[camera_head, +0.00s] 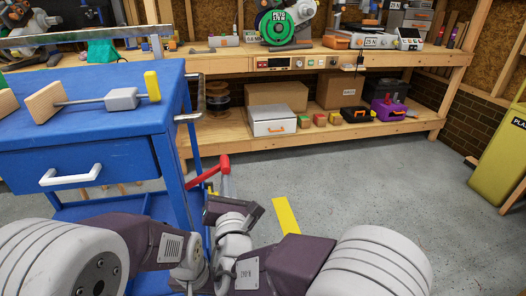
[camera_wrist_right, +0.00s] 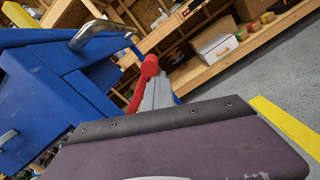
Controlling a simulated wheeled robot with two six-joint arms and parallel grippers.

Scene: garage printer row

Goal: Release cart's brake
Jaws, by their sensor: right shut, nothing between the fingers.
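The blue cart (camera_head: 90,135) stands at the left with its drawer facing me. A red brake lever (camera_head: 207,172) sticks out at the cart's right side, sloping up to a thick rounded end. In the right wrist view the lever (camera_wrist_right: 149,68) stands just left of the grey fingers. My right gripper (camera_head: 226,184) is shut and empty, close beside the lever's upper end; I cannot tell whether they touch. The lever's base is partly hidden. My left arm reaches in from the left, but its gripper does not show.
A clamp with a yellow handle (camera_head: 152,86) and wooden blocks lies on the cart top. A silver handle (camera_head: 187,117) juts from the cart's right edge. Behind stands a wooden workbench (camera_head: 340,59) with boxes on its lower shelf. Grey floor (camera_head: 370,190) is clear at right.

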